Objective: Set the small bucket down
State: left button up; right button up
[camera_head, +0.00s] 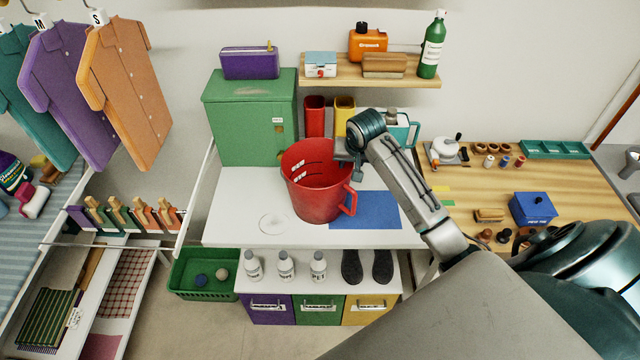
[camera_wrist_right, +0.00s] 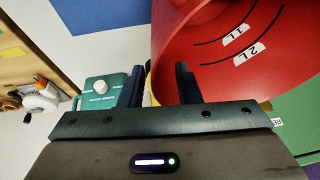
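The small red bucket (camera_head: 312,195) stands upright over the white table, with its handle on the right side. I cannot clearly tell whether its base touches the tabletop. In the right wrist view the inside of the bucket (camera_wrist_right: 225,55) shows 1L and 2L marks. My right gripper (camera_head: 346,158) is at the bucket's right rim. In the wrist view its fingers (camera_wrist_right: 163,85) straddle the bucket wall, one inside and one outside, with a visible gap between them; it looks open. My left gripper is not in view.
The white table (camera_head: 235,190) has a faint ring mark left of the bucket and a blue mat (camera_head: 375,212) to the right. The table's left front is free.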

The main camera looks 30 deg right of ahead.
jog(key=shift+x, duration=0.9)
jog(key=shift+s+d, duration=0.1)
jog(key=shift+d, duration=0.05)
jog(key=shift+c, duration=0.4)
grip_shut()
